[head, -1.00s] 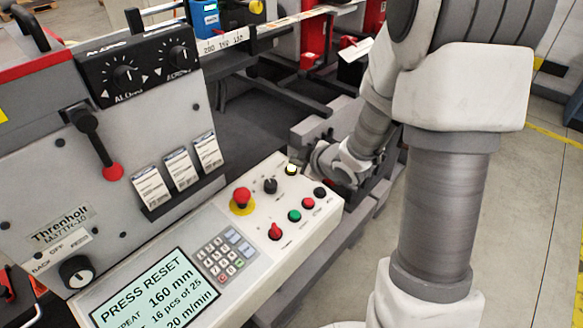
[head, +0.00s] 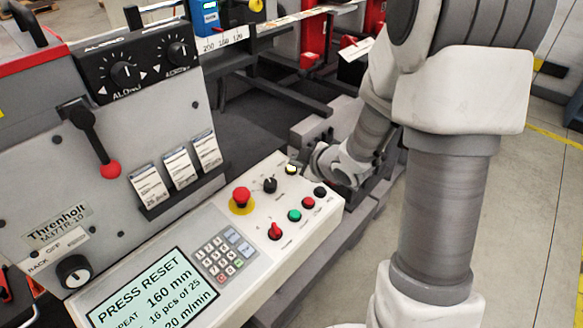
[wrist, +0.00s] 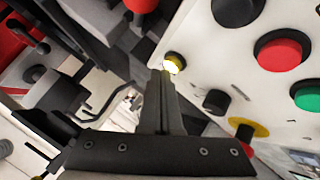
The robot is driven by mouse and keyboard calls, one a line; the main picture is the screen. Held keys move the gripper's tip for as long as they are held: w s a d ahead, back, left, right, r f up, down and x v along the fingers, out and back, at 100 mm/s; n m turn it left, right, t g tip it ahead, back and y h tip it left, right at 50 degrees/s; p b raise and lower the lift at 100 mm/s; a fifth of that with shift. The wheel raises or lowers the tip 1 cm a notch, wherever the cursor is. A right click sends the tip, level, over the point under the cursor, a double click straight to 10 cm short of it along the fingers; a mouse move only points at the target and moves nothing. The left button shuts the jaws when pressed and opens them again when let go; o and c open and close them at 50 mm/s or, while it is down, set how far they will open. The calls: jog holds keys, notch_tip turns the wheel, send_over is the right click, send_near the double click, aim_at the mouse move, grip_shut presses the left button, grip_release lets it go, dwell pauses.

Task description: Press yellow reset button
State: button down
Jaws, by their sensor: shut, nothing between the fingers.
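The yellow reset button (head: 291,169) is a small lit button in a dark ring near the far corner of the sloped control panel (head: 262,217). It shows in the wrist view (wrist: 174,64) as a glowing pale-yellow cap, just beyond my fingertips. My gripper (wrist: 160,76) is shut and empty, its fingers together and pointing at the button. In the head view my gripper (head: 303,171) is at the button's right side. Whether the tips touch the cap I cannot tell. The panel display (head: 145,290) reads "PRESS RESET".
Near the button are a black knob (head: 270,185) and a red emergency stop on a yellow ring (head: 241,197). Machine rails lie behind the panel.

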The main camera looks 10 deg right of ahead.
jog(key=shift+f+b, duration=0.5)
jog(key=shift+b, duration=0.05)
dwell(0.4)
jog(key=shift+r, duration=0.1)
jog(key=shift+r+p, duration=0.8)
jog(key=r+p, duration=0.4)
jog(key=r, duration=0.1)
jog(key=shift+s+d, duration=0.25)
jog(key=shift+s, duration=0.1)
dwell(0.6)
